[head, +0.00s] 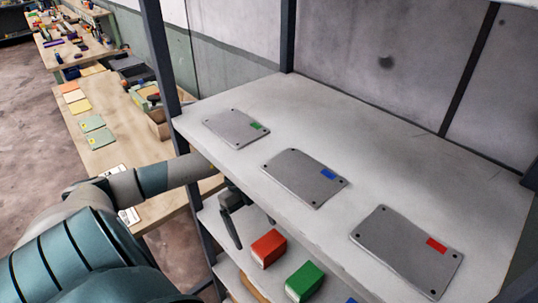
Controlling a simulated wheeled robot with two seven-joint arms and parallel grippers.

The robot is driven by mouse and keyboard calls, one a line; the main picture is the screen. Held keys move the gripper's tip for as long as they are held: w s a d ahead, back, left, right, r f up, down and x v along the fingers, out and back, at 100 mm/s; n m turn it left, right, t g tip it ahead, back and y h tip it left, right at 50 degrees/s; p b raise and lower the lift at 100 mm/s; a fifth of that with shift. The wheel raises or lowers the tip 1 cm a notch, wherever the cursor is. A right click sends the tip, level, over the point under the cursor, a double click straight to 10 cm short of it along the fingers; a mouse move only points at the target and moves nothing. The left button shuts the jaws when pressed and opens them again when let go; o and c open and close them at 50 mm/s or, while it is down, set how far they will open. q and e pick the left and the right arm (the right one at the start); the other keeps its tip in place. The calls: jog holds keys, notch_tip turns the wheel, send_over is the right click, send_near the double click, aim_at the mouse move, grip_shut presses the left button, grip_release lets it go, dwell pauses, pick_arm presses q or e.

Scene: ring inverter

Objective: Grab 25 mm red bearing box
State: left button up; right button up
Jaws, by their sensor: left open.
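A red box (268,248) sits on the lower shelf, under the front edge of the upper shelf. It is likely the red bearing box, but I cannot read a size on it. My left gripper (243,226) is open at the left of the red box, just under the upper shelf's edge. Its dark fingers show only in part and nothing shows between them. They look apart from the box. My right gripper is not in view.
A green box (305,281) stands right of the red one. Grey plates with green (235,127), blue (304,177) and red (408,250) marks lie on the upper shelf (330,110). A dark shelf post (161,50) rises beside my left arm. A wooden workbench (120,150) stands at left.

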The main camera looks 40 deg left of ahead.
aim_at(268, 241)
pick_arm(q)
jog(key=shift+d, duration=0.65)
jog(key=shift+s+d+r+p, duration=0.1)
jog(key=shift+d+p, duration=0.3)
jog(key=shift+p, duration=0.15)
jog(key=d+p, duration=0.3)
jog(key=d, duration=0.1)
jog(key=shift+s+d, duration=0.15)
jog(key=shift+d+f+p, duration=0.1)
jog(key=shift+f+p, duration=0.2)
jog(key=shift+f, duration=0.4)
jog(key=c, duration=1.5)
jog(key=shift+o, duration=0.2)
